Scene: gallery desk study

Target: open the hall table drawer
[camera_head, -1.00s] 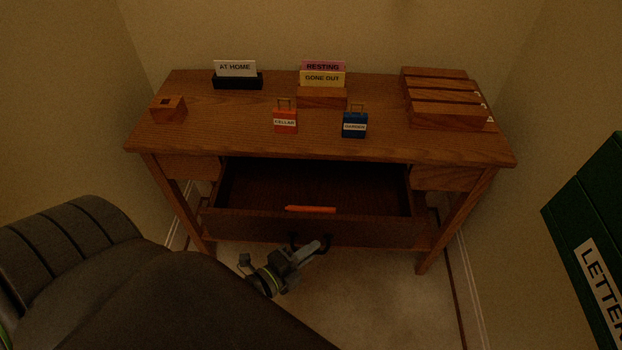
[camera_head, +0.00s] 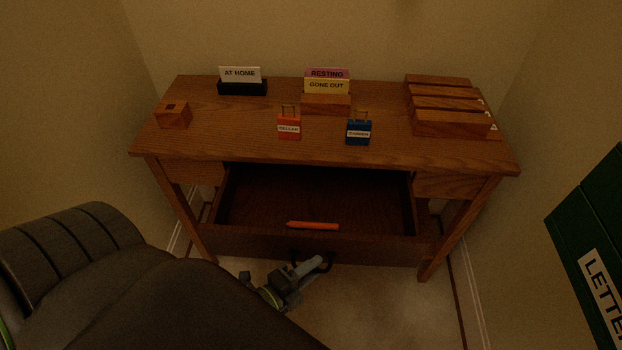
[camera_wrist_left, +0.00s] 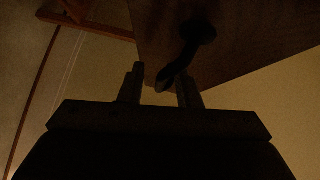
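The hall table drawer (camera_head: 350,246) is pulled out, its dark inside showing in the head view. Its front shows from below in the wrist view (camera_wrist_left: 245,50). The dark curved drawer handle (camera_head: 326,264) is on the front's outside. My left gripper (camera_head: 312,268) is at the handle, below the drawer front. In the wrist view, the handle (camera_wrist_left: 184,62) reaches down between my left fingers (camera_wrist_left: 160,88). It lies close to the right-hand finger, with a gap to the other finger, so the gripper looks open around it. My right gripper is not in view.
An orange stick (camera_head: 313,225) lies in the drawer. The wooden hall table (camera_head: 215,130) bears a red tag block (camera_head: 289,131), a blue one (camera_head: 358,137), card holders, a small block and a slatted rack (camera_head: 450,122). A green letter box (camera_head: 590,235) stands right.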

